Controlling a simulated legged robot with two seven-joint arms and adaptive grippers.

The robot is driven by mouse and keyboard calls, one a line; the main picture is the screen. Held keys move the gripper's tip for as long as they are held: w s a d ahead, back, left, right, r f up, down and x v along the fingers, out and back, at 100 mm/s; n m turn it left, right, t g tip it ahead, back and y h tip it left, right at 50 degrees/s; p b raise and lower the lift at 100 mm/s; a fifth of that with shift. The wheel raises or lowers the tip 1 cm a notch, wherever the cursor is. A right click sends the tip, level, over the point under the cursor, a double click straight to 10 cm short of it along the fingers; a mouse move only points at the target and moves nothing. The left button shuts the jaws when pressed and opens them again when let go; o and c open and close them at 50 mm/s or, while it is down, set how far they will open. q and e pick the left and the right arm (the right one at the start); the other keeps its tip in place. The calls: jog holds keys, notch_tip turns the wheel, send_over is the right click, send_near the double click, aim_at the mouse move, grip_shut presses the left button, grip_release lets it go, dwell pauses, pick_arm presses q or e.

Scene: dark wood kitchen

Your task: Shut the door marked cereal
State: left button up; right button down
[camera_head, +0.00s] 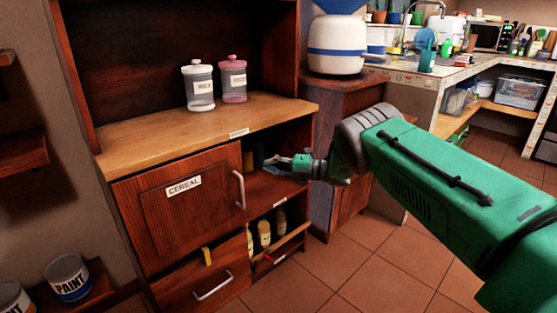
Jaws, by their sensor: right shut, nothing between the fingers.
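The wooden door marked CEREAL (165,222) is on the left half of the lower cabinet front, below the counter. Its white label is near the top, and a metal bar handle (238,190) is at its right edge. The door looks close to flush with the front; I cannot tell whether a small gap remains. My right gripper (277,165) is shut and empty, to the right of the handle and apart from it, in front of the open compartment. Its fingers point left towards the door side. My left gripper is not in view.
A drawer (190,288) with a metal handle is below the door, with a yellow item (207,256) at its top edge. Bottles (265,233) stand on a low shelf to the right. Two jars (200,87) stand on the counter (140,145). Paint cans (68,278) are lower left.

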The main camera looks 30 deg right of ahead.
jog(key=w+d, duration=0.1)
jog(key=w+d+b, duration=0.1)
jog(key=d, duration=0.3)
jog(key=shift+w+f, duration=0.2)
jog(key=shift+w, duration=0.2)
